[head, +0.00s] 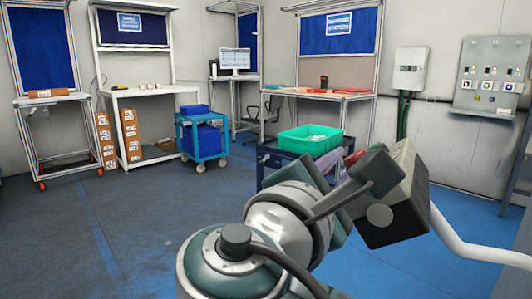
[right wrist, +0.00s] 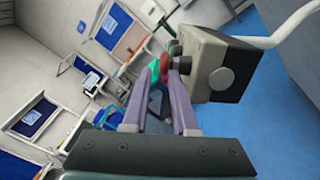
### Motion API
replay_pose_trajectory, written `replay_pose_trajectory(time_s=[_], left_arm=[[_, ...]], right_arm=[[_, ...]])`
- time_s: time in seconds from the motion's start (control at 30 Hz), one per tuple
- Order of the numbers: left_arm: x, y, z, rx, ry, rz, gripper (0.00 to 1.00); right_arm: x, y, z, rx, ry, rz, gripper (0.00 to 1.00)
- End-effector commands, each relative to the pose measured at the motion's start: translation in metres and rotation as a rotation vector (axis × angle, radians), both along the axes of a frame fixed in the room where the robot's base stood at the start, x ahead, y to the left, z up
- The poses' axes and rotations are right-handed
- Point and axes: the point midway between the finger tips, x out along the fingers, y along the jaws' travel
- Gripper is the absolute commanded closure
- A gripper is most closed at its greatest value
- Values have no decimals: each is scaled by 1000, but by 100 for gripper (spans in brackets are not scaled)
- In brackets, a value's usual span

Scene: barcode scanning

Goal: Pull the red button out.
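The button box (head: 388,203) is a grey and dark box at the right of the head view. It also shows in the right wrist view (right wrist: 213,68), tilted. The red button (right wrist: 165,62) is on the box's left side in the right wrist view, partly hidden by the fingers. My right gripper (right wrist: 164,76) has two purple fingers with a gap between them; their tips are at the red button. I cannot tell whether they touch it. In the head view my right arm hides most of the gripper. My left gripper is not in view.
A white pipe (head: 465,247) runs right from behind the box. A dark cart with a green tray (head: 308,141) stands behind my arm. A blue cart (head: 201,137) and workbenches stand at the back. The blue floor (head: 60,235) at left is clear.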

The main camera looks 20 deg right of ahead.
Motion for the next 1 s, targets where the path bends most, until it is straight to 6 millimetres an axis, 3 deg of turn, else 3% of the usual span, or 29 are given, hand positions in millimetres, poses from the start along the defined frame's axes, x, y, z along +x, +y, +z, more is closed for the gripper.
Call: replay_pose_trajectory(time_s=[0.23,0.67,0.77,0.9,1.0], left_arm=[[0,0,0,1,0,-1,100],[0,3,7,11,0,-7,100],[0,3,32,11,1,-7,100],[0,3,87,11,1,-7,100],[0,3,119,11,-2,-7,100]], right_arm=[[-20,27,0,0,0,0,74],[-26,26,-2,46,10,-5,74],[-42,14,-15,237,44,-28,74],[-98,0,-41,736,79,-155,74],[-141,3,-45,1071,55,-281,74]])
